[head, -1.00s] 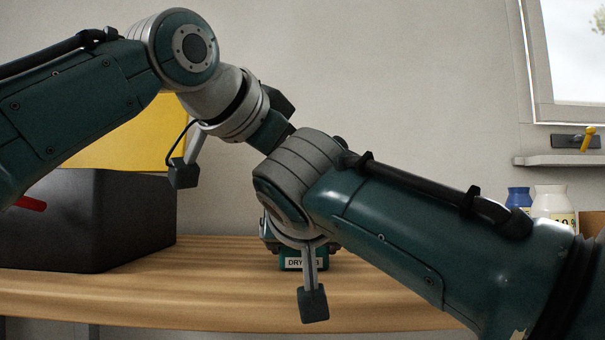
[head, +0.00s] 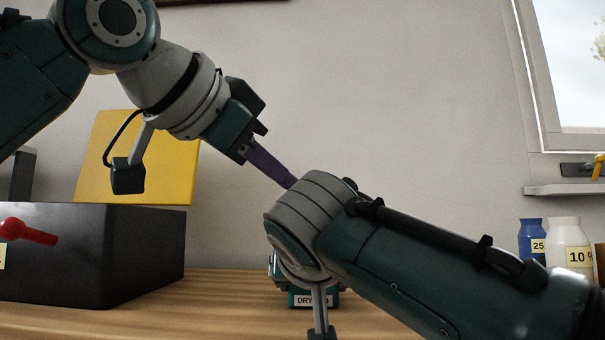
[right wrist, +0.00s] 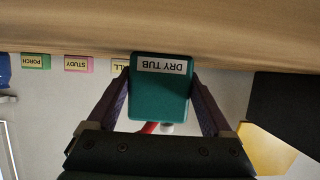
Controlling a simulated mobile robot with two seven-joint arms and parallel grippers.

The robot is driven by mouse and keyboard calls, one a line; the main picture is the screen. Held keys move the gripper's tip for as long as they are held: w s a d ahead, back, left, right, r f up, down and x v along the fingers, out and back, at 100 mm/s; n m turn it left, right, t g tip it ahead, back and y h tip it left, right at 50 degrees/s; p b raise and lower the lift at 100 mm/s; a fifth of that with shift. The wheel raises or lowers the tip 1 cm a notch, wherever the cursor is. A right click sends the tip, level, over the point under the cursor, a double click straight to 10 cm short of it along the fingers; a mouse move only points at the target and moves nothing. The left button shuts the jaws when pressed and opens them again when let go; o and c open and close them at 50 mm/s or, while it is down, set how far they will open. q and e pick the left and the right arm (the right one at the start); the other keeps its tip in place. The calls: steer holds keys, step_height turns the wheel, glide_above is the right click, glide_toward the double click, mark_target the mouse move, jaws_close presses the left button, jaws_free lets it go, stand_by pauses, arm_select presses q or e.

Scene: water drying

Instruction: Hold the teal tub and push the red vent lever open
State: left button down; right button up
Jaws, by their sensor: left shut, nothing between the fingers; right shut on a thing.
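The teal tub (head: 328,300), labelled DRY TUB, stands on the wooden table, mostly hidden behind my right arm in the head view. In the right wrist view the tub (right wrist: 160,107) appears upside down between the fingers of my right gripper (right wrist: 160,76), which is shut on its sides. A red piece (right wrist: 150,127) beside a pale knob shows at the tub's edge, mostly hidden; I cannot tell if it is the vent lever. My left gripper (head: 289,181) is shut and empty, raised above the table; its tips end at my right arm's outline.
A black box (head: 150,255) with a red handle (head: 28,231) stands at left, a yellow panel (head: 145,160) behind it. A blue bottle (head: 530,241) and a white bottle (head: 568,250) stand at right. A shelf (head: 565,190) is below the window. Table left of the tub is clear.

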stand_by(0.4)
steer(key=o, duration=1.3)
